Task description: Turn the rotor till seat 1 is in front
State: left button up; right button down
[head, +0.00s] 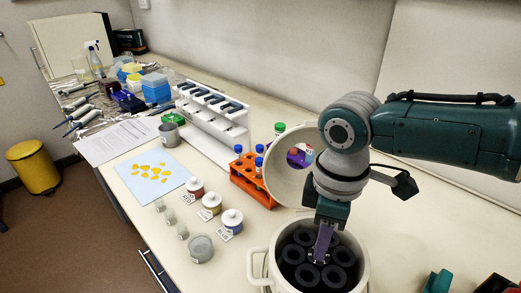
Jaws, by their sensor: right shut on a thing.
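The black rotor (294,254) sits inside the white round centrifuge (259,262) at the bottom right of the head view. Several dark round seats ring its centre. No seat numbers are readable, so I cannot tell which seat is in front. The centrifuge's round lid (283,178) stands open behind it. My right gripper (319,257) points down into the bowl and is shut on the middle of the rotor; the exact grip is partly hidden by the fingers. My left gripper is not in view.
An orange rack (252,183) with capped tubes stands close left of the lid. Small labelled bottles (232,219) and a grey cup (200,248) stand left of the centrifuge. A white pipette stand (215,130) is farther back. A green object (437,282) lies at the lower right.

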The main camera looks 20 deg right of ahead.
jog(key=shift+m, duration=0.6)
jog(key=c, duration=0.7)
grip_release()
jog(key=shift+r, duration=0.1)
jog(key=shift+r+p, duration=0.35)
notch_tip(320, 180, up, 9)
jog(key=shift+r+p, duration=0.1)
jog(key=shift+p, duration=0.2)
jog(key=shift+a, duration=0.1)
